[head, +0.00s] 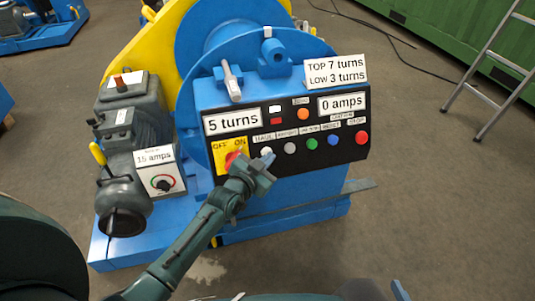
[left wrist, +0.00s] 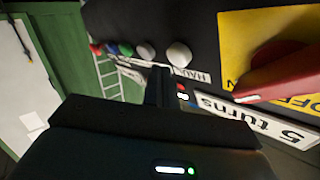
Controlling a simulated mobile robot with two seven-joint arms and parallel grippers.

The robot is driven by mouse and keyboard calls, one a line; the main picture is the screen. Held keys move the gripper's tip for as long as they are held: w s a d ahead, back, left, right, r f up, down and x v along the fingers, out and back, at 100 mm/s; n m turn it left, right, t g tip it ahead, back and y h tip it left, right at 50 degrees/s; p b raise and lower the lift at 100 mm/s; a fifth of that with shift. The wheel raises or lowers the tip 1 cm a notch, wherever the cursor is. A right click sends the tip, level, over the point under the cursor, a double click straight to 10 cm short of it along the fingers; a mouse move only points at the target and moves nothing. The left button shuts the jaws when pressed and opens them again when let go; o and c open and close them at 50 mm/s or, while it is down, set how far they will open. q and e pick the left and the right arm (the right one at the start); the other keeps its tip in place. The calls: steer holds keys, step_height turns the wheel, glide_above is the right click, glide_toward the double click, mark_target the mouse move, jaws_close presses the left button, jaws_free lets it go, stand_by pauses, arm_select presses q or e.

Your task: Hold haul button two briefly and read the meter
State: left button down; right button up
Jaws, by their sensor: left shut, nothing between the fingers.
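The black control panel (head: 300,170) on the blue machine carries a row of buttons. A white button (head: 266,152) is at the left, with a grey button (head: 290,147) to its right. In the left wrist view the white button (left wrist: 179,55) has a label starting "HAU"; the grey button (left wrist: 146,52) is beside it. Other labels are too small to read surely. My left gripper (head: 268,159) is shut and empty, its tip close to the white button; contact cannot be told. The fingers show in the left wrist view (left wrist: 159,86). The meter (head: 342,105) reads "0 amps". My right gripper is not in view.
A red switch handle (head: 233,160) on a yellow plate stands just left of my gripper. Green (head: 312,143), blue (head: 333,139) and red (head: 361,137) buttons continue rightward. Signs read "5 turns" (head: 233,122) and "TOP 7 turns, LOW 3 turns" (head: 336,72). A dial box (head: 161,181) reads "15 amps".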

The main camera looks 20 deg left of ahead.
steer(key=shift+s+a+f, duration=0.15)
steer(key=shift+f, duration=0.15)
stand_by(0.4)
steer(key=shift+r, duration=0.25)
stand_by(0.6)
arm_select(q)
steer(key=shift+w, duration=0.1)
arm_select(e)
steer(key=shift+f, duration=0.1)
arm_select(q)
steer(key=shift+w+a+f, duration=0.15)
steer(key=shift+w+a, duration=0.05)
steer(key=shift+w, duration=0.05)
arm_select(e)
steer(key=shift+f, duration=0.2)
